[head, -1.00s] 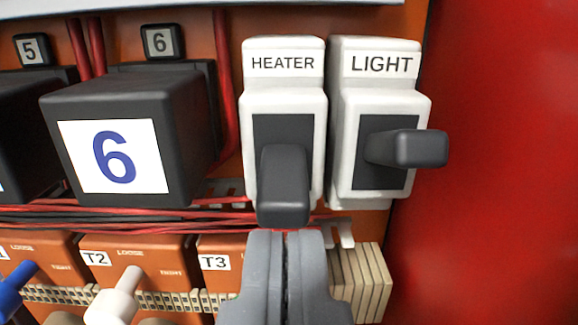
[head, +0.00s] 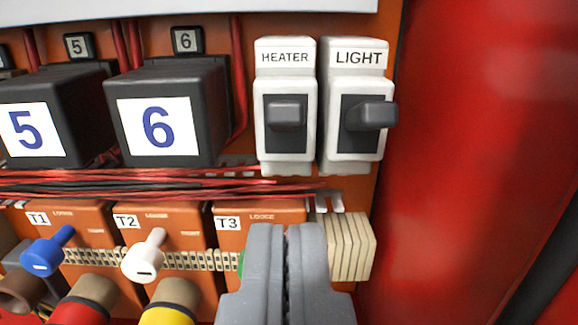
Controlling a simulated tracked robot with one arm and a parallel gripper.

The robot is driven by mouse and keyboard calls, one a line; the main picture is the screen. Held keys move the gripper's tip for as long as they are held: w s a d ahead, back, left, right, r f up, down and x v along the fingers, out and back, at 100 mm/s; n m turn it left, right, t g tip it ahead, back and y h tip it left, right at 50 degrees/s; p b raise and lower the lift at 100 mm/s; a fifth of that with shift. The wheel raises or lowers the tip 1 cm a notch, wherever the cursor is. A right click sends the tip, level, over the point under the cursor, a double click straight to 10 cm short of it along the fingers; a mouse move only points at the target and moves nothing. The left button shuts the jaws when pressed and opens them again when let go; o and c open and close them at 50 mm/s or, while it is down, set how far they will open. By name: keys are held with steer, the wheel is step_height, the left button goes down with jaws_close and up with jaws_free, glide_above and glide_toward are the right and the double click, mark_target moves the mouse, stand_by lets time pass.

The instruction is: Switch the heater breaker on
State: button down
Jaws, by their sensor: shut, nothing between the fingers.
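The heater breaker (head: 286,148) is a white block labelled HEATER with a dark faceplate, at upper centre in the head view. Its dark lever (head: 287,112) sits in the upper middle of the faceplate and points out toward me, at about the same height as the light breaker's lever. My grey gripper (head: 286,230) is shut and empty at bottom centre. In the picture its tips are below the heater breaker, apart from the lever, and in front of the T3 block.
The light breaker (head: 355,150) stands close on the right, its lever (head: 372,115) sticking out. Black block 6 (head: 190,140) is on the left. Red wires (head: 120,185) run below. Terminal T2 (head: 155,217) has a white knob (head: 146,255). A red wall (head: 460,150) bounds the right.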

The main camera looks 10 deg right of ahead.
steer(key=v, duration=0.3)
steer(key=shift+s+f+b, duration=0.1)
steer(key=shift+f+b, duration=0.05)
steer(key=shift+b, duration=0.2)
steer(key=w+a+r+g+b, duration=0.15)
steer(key=a+r+b, duration=0.55)
steer(key=a+r, duration=0.75)
steer(key=s+a+r+n+y+b, duration=0.1)
steer(key=s+a+r, duration=0.2)
steer(key=a, duration=0.4)
steer(key=s+a+r+y+b, duration=0.1)
steer(key=s+a+r+b, duration=0.1)
steer(key=s+a, duration=0.3)
steer(key=s+a+r+n+y+b, duration=0.1)
steer(key=s+a+r+y+b, duration=0.1)
steer(key=a, duration=0.7)
steer(key=shift+s+a+r+n+g, duration=0.15)
steer(key=shift+s+r+n+g, duration=0.2)
steer(key=shift+s+r, duration=0.6)
